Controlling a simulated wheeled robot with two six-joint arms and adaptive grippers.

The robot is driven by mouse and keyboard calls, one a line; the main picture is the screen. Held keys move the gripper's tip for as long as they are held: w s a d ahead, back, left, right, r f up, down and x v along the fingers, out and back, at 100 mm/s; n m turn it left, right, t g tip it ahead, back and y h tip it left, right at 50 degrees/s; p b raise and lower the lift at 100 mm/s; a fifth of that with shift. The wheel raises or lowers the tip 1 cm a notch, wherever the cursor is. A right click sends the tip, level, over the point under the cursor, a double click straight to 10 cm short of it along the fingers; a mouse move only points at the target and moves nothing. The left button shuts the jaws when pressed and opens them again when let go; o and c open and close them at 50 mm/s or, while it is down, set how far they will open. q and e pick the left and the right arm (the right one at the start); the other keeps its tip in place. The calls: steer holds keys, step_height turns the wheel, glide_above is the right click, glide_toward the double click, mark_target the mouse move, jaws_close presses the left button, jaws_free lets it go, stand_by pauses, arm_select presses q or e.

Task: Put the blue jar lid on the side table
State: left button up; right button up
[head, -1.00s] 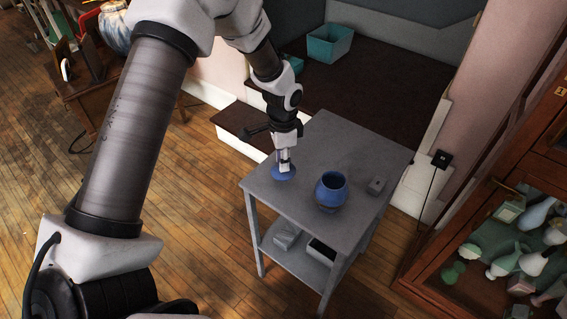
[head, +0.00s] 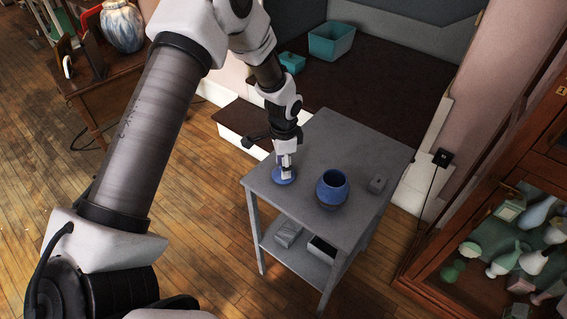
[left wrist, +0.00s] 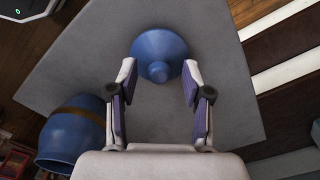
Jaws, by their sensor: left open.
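The blue jar lid (head: 284,176) lies on the grey side table (head: 320,148), near its left corner in the head view. In the left wrist view the lid (left wrist: 160,56) is a round disc with a central knob facing the camera. My left gripper (head: 286,172) is just above the lid. In the left wrist view its open fingers (left wrist: 160,78) stand apart on either side of the lid's near part, with nothing held between them. The open blue jar (head: 332,188) stands on the table to the right of the lid, and also shows in the left wrist view (left wrist: 72,138). My right gripper is out of view.
Boxes lie on the lower shelf (head: 285,252). A glass cabinet (head: 440,270) with several vases stands at the right. Teal bins (head: 331,41) rest on the dark surface behind.

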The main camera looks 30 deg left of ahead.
arm_select(q)
step_height(320, 180, up, 12)
steer(key=shift+r, duration=0.15)
